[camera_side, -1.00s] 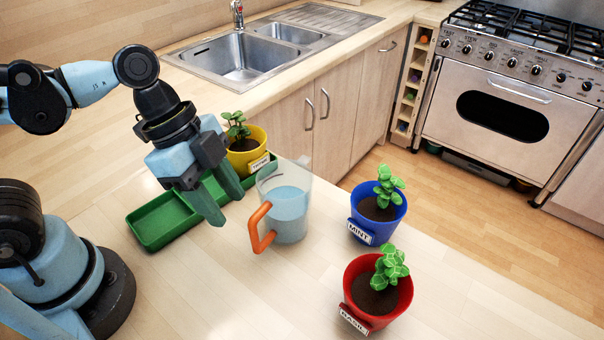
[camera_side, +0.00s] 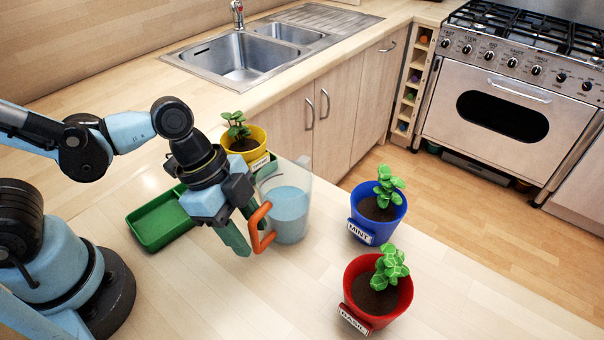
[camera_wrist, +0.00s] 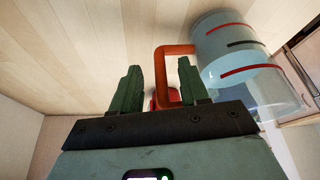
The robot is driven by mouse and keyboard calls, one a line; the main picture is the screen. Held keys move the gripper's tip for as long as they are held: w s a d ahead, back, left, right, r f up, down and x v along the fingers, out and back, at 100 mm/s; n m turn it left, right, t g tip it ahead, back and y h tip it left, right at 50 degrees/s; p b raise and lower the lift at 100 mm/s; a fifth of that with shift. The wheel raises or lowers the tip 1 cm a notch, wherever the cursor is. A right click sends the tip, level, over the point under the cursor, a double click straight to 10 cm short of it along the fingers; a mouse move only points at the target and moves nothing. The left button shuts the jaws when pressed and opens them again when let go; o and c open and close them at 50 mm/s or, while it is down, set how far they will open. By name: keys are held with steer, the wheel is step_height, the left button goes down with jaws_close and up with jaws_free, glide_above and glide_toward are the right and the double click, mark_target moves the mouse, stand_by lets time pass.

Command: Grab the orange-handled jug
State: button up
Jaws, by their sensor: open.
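The clear jug (camera_side: 291,207) stands upright on the counter with pale blue liquid in it. Its orange handle (camera_side: 257,228) faces my gripper. My gripper (camera_side: 247,233) is open, with its green fingers low beside the handle in the side view. In the wrist view, the handle (camera_wrist: 162,64) shows beyond and between the two fingertips (camera_wrist: 160,72), and the jug (camera_wrist: 235,55) is to the right. I cannot tell whether a finger touches the handle. Part of the jug's left side is hidden behind the fingers and handle in the side view.
A green tray (camera_side: 157,224) lies left of my gripper, with a yellow thyme pot (camera_side: 242,150) at its far end. A blue mint pot (camera_side: 377,216) and a red basil pot (camera_side: 374,292) stand right of the jug. The front counter is clear.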

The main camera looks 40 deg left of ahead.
steer(key=shift+x, duration=0.9)
jaws_close()
steer(key=shift+r, duration=0.1)
